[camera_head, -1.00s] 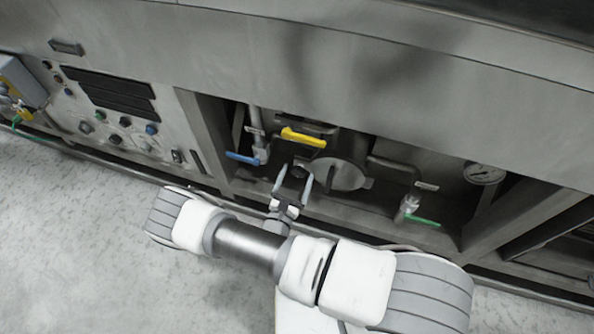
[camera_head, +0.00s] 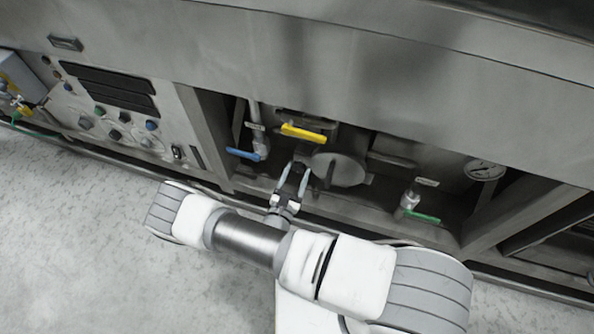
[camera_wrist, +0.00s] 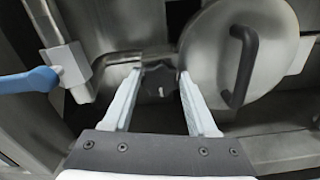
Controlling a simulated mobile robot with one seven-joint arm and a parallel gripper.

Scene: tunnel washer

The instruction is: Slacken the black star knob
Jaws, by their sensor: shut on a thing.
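The black star knob (camera_wrist: 160,83) shows in the wrist view at the left edge of the round metal cover. My gripper (camera_wrist: 160,75) is shut on it, with one fingertip on each side. In the head view, my gripper (camera_head: 297,168) reaches into the recess, and the dark knob (camera_head: 299,164) is between its fingertips, mostly hidden. The round metal cover (camera_head: 342,169) is just right of the gripper. It also shows in the wrist view (camera_wrist: 205,65) with a black curved handle (camera_wrist: 243,65).
A blue lever (camera_head: 242,153) is left of the gripper, and it is close by in the wrist view (camera_wrist: 30,80). A yellow lever (camera_head: 303,134) is above. A green lever (camera_head: 422,217) and a gauge (camera_head: 484,170) are to the right. The floor in front is clear.

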